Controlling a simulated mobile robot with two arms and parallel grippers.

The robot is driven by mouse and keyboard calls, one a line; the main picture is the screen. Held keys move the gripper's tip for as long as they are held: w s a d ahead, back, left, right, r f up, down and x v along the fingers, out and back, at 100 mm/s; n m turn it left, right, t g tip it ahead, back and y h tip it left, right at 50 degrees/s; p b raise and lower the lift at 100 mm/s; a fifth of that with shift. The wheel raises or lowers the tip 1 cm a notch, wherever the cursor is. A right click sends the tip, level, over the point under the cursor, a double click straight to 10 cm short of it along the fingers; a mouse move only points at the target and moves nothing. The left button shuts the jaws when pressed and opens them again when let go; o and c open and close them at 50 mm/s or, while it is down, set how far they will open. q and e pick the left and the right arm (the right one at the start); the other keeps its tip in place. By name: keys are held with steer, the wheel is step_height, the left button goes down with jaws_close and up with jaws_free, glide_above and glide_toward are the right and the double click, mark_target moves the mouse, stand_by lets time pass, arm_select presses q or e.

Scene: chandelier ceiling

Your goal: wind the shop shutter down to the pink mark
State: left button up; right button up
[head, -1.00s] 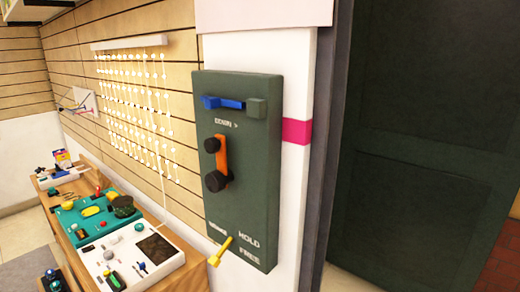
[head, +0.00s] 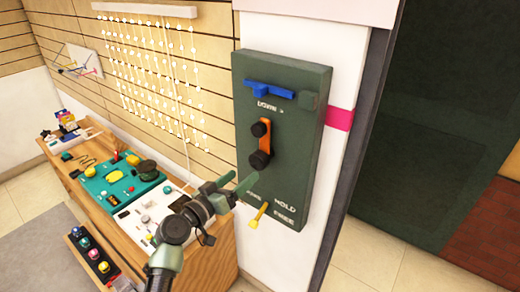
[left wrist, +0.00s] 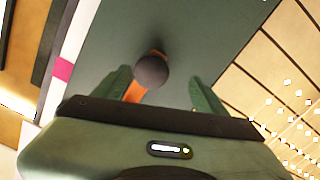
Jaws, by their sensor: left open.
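The dark green crank box (head: 285,140) is fixed to a white post. A blue lever (head: 268,90) is above and a yellow lever (head: 258,215) below, by the words HOLD and FREE. The pink mark (head: 340,119) is a band on the post. The dark green shutter (head: 430,130) is at right. My left gripper (head: 238,185) is open, just below and left of the knob, apparently not touching it.
A wooden bench (head: 205,255) at left holds a teal tray (head: 105,190), a white board (head: 140,222) and small parts. A black tray (head: 95,256) is low in front of it. A string of lights (head: 165,90) hangs on the slatted wall. Floor is clear at right.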

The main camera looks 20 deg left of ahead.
mark_target(255, 162)
arm_select(q)
steer(key=w+d, duration=0.1)
steer(key=w, duration=0.1)
steer(key=w+d+r+p, duration=0.1)
steer(key=w, duration=0.1)
steer(key=w+d+r+p, duration=0.1)
steer(key=w, duration=0.1)
steer(key=shift+w, duration=0.3)
steer(key=shift+w+d+f, duration=0.1)
steer(key=shift+w, duration=0.3)
jaws_close()
